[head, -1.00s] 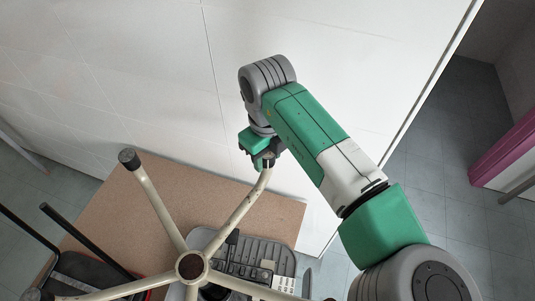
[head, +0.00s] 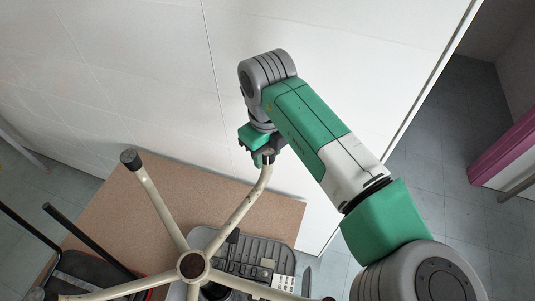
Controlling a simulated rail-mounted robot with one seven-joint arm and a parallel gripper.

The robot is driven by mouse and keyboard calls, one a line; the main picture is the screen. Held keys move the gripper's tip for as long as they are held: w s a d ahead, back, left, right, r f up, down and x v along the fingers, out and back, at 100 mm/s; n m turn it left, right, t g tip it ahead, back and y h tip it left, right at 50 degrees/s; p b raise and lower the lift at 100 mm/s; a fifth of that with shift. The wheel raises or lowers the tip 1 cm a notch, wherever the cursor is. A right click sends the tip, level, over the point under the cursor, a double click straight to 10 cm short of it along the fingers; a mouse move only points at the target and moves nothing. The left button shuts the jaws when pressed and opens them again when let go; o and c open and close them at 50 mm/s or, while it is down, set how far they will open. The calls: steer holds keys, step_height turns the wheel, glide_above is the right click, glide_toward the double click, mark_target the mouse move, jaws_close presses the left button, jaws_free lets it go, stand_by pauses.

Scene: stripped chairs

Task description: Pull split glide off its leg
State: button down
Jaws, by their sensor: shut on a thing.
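An upturned cream chair base has legs spreading from its hub (head: 193,265). One leg (head: 240,210) curves up to the right, and its tip meets my gripper (head: 265,159). My gripper is shut on the glide at that tip. The fingers hide most of the glide, so I cannot see its split or whether it still sits on the leg. Another leg at the upper left ends in a dark grey glide (head: 131,158), clear of my gripper.
The base stands over a brown board (head: 115,215). A grey tray (head: 284,262) with small parts lies under the legs at the lower right. A black-and-red chair part (head: 90,275) is at the lower left. A white wall (head: 120,70) rises close behind my gripper.

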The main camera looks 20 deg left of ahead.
steer(key=shift+r+p, duration=1.15)
steer(key=shift+r, duration=1)
steer(key=c, duration=1.5)
jaws_free()
jaws_close()
